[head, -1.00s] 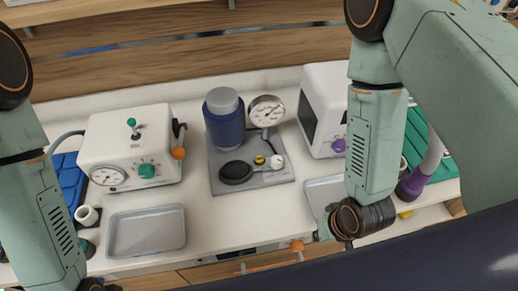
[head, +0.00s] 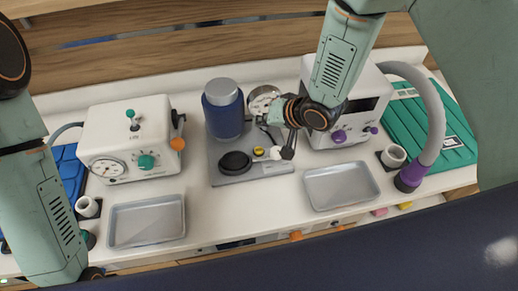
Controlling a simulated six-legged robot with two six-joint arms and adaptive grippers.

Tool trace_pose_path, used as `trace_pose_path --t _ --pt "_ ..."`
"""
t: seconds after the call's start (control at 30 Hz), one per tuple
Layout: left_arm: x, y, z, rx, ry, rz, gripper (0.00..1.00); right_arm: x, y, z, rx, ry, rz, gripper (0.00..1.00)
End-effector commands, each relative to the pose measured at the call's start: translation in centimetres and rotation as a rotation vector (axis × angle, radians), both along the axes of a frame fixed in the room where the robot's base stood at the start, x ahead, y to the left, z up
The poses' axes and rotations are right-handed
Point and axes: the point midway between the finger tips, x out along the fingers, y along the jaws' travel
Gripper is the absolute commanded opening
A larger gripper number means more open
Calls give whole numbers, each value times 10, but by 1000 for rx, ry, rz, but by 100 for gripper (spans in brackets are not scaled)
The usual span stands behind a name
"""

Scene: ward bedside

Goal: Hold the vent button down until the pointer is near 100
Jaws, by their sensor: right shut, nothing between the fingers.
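The pump unit stands on a grey base plate (head: 230,178) in the middle of the bench. It carries a blue cylinder (head: 224,116) with a grey cap, a black round pad (head: 235,162), a small yellow button (head: 258,150) and a white knob (head: 275,153). Which of these is the vent button I cannot tell. The round gauge (head: 259,98) is partly hidden by my right gripper; its pointer is too small to read. My right gripper (head: 287,153) is shut and empty, fingertips down, just right of the white knob; contact is unclear. My left gripper is out of view.
A white box with a dial (head: 125,125) stands left and another white box (head: 347,132) right. Grey trays lie in front, left (head: 147,242) and right (head: 342,206). A grey hose with a purple end (head: 409,178) arches at the right, by a green mat (head: 440,145).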

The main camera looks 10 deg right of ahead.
Motion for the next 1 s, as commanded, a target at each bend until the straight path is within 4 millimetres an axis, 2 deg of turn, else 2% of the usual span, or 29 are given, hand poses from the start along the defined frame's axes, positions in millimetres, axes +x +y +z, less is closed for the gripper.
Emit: trace_pose_path --t 0.47,0.67,1.0 --pt "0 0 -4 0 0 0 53 0 0 -5 0 0 0 0" --pt "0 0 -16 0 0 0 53 0 0 -23 -1 1 0 0" --pt "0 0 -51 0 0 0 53 0 0 -57 0 0 0 0"
